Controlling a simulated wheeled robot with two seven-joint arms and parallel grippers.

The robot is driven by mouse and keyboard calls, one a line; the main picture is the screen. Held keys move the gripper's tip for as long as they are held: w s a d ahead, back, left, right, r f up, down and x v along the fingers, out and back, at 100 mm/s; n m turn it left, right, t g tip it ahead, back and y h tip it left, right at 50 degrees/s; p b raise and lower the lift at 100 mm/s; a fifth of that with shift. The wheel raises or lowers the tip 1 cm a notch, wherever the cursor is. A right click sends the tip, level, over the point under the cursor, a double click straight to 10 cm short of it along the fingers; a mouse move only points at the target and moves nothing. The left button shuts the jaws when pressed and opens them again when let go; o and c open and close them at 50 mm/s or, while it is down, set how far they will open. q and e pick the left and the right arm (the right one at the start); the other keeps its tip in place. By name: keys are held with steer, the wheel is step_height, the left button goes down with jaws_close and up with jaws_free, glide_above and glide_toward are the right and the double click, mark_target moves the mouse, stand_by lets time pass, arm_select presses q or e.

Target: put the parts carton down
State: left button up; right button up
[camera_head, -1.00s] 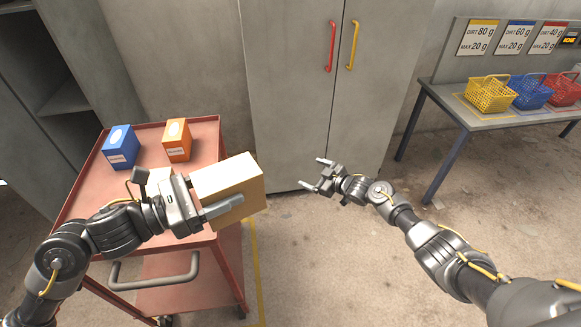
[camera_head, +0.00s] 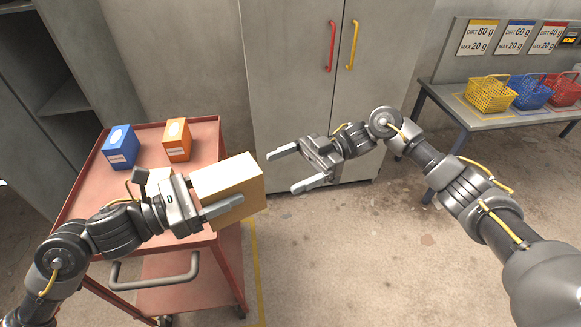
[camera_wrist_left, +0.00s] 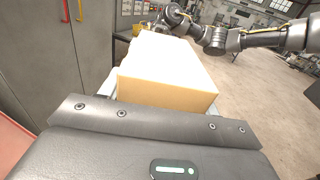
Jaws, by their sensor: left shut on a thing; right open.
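The parts carton (camera_head: 228,187) is a plain tan box. My left gripper (camera_head: 207,200) is shut on it and holds it over the right edge of the red cart (camera_head: 104,178). The carton (camera_wrist_left: 168,82) also fills the middle of the left wrist view, beyond the gripper body. My right gripper (camera_head: 296,169) is open and empty. Its fingers point left toward the carton, with a small gap between them and it. The carton's underside is hidden, so its height above the cart cannot be told exactly.
A blue box (camera_head: 120,147) and an orange box (camera_head: 177,140) stand at the back of the cart top. A grey cabinet (camera_head: 290,80) stands behind. A table at right holds yellow (camera_head: 490,95), blue (camera_head: 531,92) and red (camera_head: 563,90) baskets.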

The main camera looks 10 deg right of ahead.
mark_target(238, 190)
steer(key=x, duration=1.2)
steer(key=shift+w+a, duration=0.1)
steer(key=c, duration=1.1)
arm_select(q)
steer(key=o, duration=1.3)
arm_select(e)
steer(key=shift+r, duration=0.1)
steer(key=shift+c, duration=1)
arm_select(q)
steer(key=shift+a, duration=0.1)
steer(key=v, duration=1.1)
steer(key=shift+s+a, duration=0.2)
steer(key=shift+a, duration=0.15)
